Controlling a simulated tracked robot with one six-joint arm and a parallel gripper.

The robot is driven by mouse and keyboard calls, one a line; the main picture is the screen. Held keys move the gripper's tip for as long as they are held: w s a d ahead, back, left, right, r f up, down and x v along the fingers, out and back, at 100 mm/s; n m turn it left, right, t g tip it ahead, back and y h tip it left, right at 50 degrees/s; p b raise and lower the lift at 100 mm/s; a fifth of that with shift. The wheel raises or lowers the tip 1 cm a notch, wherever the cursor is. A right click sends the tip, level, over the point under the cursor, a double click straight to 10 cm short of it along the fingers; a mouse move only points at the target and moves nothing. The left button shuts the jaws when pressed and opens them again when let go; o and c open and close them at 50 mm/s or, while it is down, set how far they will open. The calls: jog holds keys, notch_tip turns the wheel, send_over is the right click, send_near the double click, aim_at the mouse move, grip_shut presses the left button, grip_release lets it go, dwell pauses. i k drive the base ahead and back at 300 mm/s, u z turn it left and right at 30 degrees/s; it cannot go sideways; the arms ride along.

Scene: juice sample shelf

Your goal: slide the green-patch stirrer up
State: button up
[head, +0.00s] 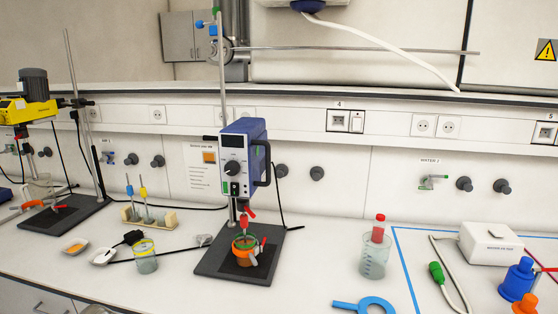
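A blue overhead stirrer (244,150) with a dark front panel and round knob is clamped on an upright metal rod (222,85) over a dark base plate (215,262). A small green patch (226,186) shows low on its front. Its shaft with red parts (243,220) reaches down into an orange and green vessel (244,248) on the plate. How deep the tip sits is hidden. A second stirrer, yellow with a dark motor (28,108), stands on its own rod at the far left; I see no green patch on it. My gripper is not in view.
A beaker with a red-capped tube (374,255) stands right of the stirrer. A rack (148,217), a small beaker (145,260) and dishes stand left. A cable hangs behind the stirrer. The bench between plate and beaker is clear.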

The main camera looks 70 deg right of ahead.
aim_at(244, 141)
jog(key=u, duration=0.05)
jog(key=k, duration=0.65)
jog(key=z, duration=1.5)
jog(key=k, duration=0.55)
jog(key=z, duration=0.3)
jog(key=i, duration=0.5)
jog(key=u, duration=0.05)
